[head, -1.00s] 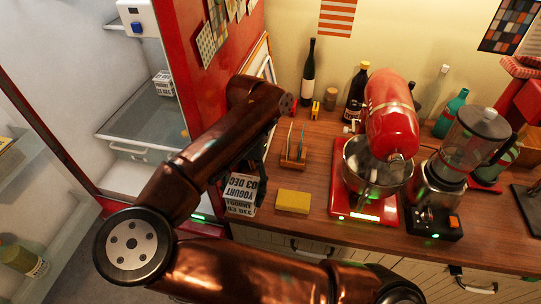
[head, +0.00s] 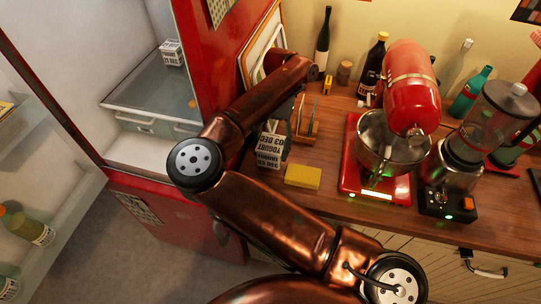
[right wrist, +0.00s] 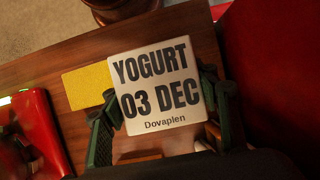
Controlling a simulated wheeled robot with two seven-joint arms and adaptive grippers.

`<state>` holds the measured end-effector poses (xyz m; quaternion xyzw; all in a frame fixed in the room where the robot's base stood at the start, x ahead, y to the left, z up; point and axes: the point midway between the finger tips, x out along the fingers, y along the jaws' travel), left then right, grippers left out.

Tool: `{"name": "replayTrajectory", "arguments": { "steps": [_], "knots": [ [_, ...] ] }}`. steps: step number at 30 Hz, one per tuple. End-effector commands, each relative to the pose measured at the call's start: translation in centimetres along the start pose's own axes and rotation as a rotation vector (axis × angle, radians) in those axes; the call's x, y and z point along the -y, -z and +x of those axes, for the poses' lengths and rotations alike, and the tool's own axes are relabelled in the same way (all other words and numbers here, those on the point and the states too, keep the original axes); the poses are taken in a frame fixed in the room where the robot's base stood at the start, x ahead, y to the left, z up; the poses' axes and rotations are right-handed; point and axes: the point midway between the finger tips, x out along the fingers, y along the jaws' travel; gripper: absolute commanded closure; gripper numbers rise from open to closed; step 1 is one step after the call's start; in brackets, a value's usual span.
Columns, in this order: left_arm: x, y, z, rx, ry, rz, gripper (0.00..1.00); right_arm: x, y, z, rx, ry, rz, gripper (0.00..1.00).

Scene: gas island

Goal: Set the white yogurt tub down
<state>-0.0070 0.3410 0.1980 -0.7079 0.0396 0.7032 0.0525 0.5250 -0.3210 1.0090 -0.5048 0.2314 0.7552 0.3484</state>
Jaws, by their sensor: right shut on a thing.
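The white yogurt tub (head: 270,150), printed "YOGURT 03 DEC", is at the left end of the wooden counter (head: 330,200), just behind and left of a yellow block (head: 303,176). My right gripper (head: 289,130) is shut on it, partly hidden by my arm in the head view. In the right wrist view the tub's printed face (right wrist: 160,85) fills the middle, with the green fingers of the gripper (right wrist: 162,105) on its two sides. I cannot tell whether the tub's base touches the counter. My left gripper is not in view.
A wooden rack (head: 305,127) stands close behind the tub. The red stand mixer (head: 411,90) is to the right, with the blender (head: 480,130) beyond it. The open fridge (head: 145,95) is on the left. Bottles line the wall.

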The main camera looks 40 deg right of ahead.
Motion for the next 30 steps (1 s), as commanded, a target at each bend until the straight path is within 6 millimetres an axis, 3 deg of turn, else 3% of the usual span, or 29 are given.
{"name": "replayTrajectory", "arguments": {
  "steps": [5, 17, 18, 25, 30],
  "knots": [
    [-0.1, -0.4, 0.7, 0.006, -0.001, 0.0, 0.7, -0.1, 1.0, 2.8, 0.004, -0.003, 0.001, 0.83],
    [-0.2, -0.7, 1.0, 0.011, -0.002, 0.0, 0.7, 0.0, 1.2, 3.2, 0.002, -0.001, 0.001, 0.83],
    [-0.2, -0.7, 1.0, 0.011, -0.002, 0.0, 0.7, 0.0, 1.2, 3.2, 0.003, -0.002, 0.001, 0.43],
    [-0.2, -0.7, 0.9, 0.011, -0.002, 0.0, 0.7, 0.0, 1.2, 3.1, 0.002, -0.001, 0.001, 0.28],
    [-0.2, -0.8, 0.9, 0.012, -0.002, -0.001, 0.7, -0.1, 1.2, 3.2, 0.002, -0.002, 0.001, 0.27]
  ]
}}
